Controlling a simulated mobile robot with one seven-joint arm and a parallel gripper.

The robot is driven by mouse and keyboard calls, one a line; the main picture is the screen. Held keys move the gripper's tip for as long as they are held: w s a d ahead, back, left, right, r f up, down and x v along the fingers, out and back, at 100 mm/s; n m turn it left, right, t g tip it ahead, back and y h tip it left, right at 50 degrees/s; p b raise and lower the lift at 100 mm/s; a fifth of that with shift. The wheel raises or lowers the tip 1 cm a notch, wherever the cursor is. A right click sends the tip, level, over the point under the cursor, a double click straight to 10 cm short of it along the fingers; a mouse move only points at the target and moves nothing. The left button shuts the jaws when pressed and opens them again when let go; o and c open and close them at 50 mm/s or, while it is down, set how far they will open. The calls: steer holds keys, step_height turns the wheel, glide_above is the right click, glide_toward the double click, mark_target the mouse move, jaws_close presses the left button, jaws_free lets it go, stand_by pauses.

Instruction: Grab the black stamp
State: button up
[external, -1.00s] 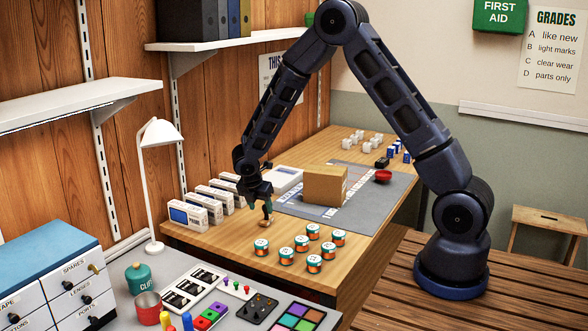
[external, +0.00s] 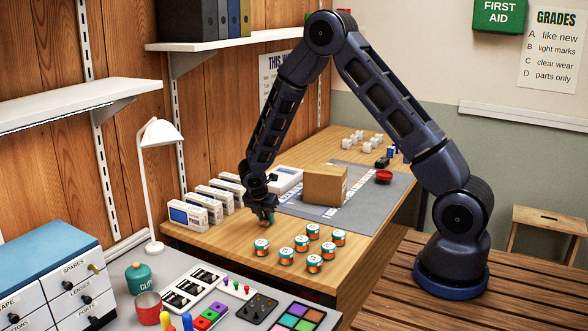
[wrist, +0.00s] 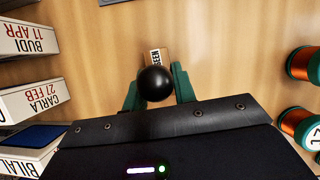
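The black stamp shows in the wrist view as a round black knob (wrist: 155,83) above a small wooden base (wrist: 156,56) lettered SEEN. It stands on the wooden table. My gripper (wrist: 156,86) has its green fingers on either side of the knob, pointing down at the table. The fingers look apart, close to the knob's sides; a firm hold does not show. In the external view my gripper (external: 265,218) is low over the table and hides most of the stamp.
Labelled phone boxes (external: 190,213) stand in a row at the left; they also show in the wrist view (wrist: 30,100).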

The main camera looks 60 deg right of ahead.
steer(key=shift+c, duration=0.8)
